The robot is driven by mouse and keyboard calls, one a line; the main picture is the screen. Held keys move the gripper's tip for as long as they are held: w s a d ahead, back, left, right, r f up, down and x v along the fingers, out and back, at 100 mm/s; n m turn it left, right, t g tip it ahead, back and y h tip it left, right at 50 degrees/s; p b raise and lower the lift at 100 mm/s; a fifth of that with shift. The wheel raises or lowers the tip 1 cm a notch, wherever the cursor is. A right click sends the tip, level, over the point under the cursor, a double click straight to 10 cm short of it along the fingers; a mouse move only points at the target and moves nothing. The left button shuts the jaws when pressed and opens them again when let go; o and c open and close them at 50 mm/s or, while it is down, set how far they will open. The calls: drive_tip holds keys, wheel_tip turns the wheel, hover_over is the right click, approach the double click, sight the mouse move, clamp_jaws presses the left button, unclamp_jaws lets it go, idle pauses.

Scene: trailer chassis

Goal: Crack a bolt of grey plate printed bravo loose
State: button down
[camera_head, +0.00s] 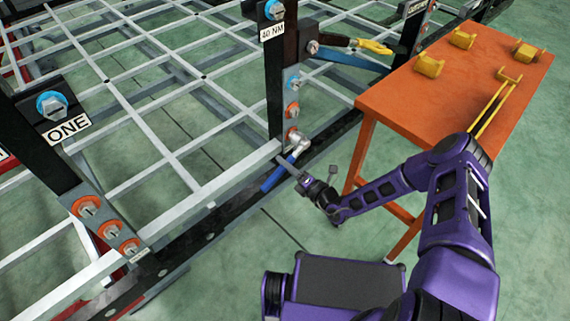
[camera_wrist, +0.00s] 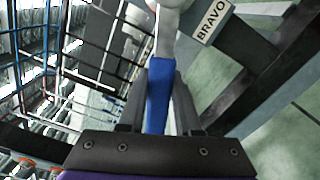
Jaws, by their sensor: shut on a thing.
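A wrench with a blue handle (camera_head: 270,181) and a silver head (camera_head: 299,141) is in my gripper (camera_head: 286,163). In the wrist view the blue handle (camera_wrist: 157,100) runs between the two fingers of my gripper (camera_wrist: 160,76), which are shut on it. The silver head (camera_wrist: 170,4) is cut off by the top edge there. In the head view the head is at the lowest bolt (camera_head: 291,135) of the narrow grey plate on the black post; I cannot tell how it is seated. The BRAVO label (camera_wrist: 212,22) shows beside the head in the wrist view.
A post marked ONE (camera_head: 68,130) stands at left. An orange table (camera_head: 400,100) with yellow holders is at right. White frame bars lie behind the post.

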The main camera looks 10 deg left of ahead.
drive_tip(key=shift+x, duration=0.8)
idle(0.4)
drive_tip(key=c, duration=1.1)
unclamp_jaws()
drive_tip(key=shift+c, duration=0.2)
clamp_jaws()
